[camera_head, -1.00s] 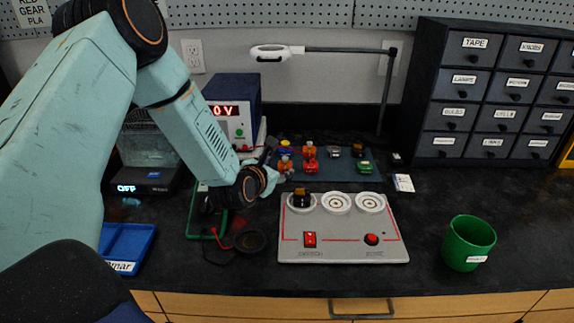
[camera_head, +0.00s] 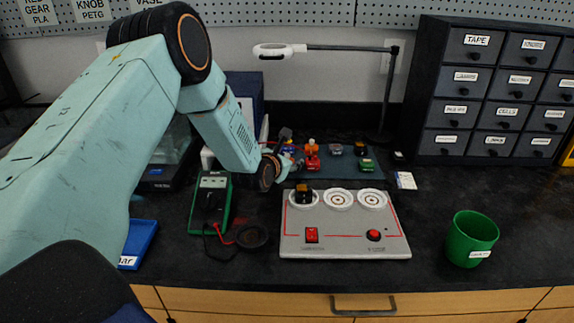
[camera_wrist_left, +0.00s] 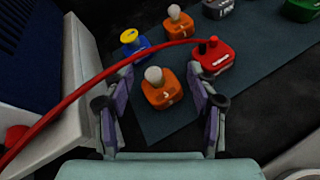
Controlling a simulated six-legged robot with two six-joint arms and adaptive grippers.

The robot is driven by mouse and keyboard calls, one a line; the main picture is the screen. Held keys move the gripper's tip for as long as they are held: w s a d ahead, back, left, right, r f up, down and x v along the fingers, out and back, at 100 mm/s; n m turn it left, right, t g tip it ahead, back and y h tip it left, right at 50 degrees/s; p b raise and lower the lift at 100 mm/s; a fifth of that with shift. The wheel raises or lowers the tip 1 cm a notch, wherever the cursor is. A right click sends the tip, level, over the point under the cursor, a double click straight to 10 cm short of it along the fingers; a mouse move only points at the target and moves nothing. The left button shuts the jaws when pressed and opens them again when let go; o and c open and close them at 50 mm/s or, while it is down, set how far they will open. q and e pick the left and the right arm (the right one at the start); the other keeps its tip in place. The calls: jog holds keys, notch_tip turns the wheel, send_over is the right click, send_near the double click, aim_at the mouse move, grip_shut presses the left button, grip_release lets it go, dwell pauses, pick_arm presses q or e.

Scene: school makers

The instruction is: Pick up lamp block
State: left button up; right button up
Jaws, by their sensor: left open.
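In the left wrist view an orange lamp block (camera_wrist_left: 162,97) with a white bulb on top stands on the dark mat (camera_wrist_left: 190,125), between the two fingers of my left gripper (camera_wrist_left: 160,84). The fingers are open, with a gap on both sides of the block. A second orange lamp block (camera_wrist_left: 177,27) stands farther back; it also shows in the head view (camera_head: 311,145). In the head view my left gripper (camera_head: 289,146) is over the left end of the mat and hides most of the nearer lamp block. My right gripper is in neither view.
A red block (camera_wrist_left: 213,60) stands close to the right finger, and a blue block with a yellow top (camera_wrist_left: 133,40) is behind left. A red wire (camera_wrist_left: 100,75) arcs across the fingers. A grey board (camera_head: 345,240) and green cup (camera_head: 471,239) stand in front.

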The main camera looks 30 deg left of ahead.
pick_arm(q)
jog(key=shift+s+d+r, duration=0.2)
jog(key=shift+s+r, duration=0.05)
jog(key=shift+r, duration=0.05)
jog(key=c, duration=0.5)
jog(key=shift+w+a+f, duration=0.1)
jog(key=shift+f, duration=0.1)
jog(key=c, duration=0.3)
grip_shut()
jog(key=shift+f, duration=0.1)
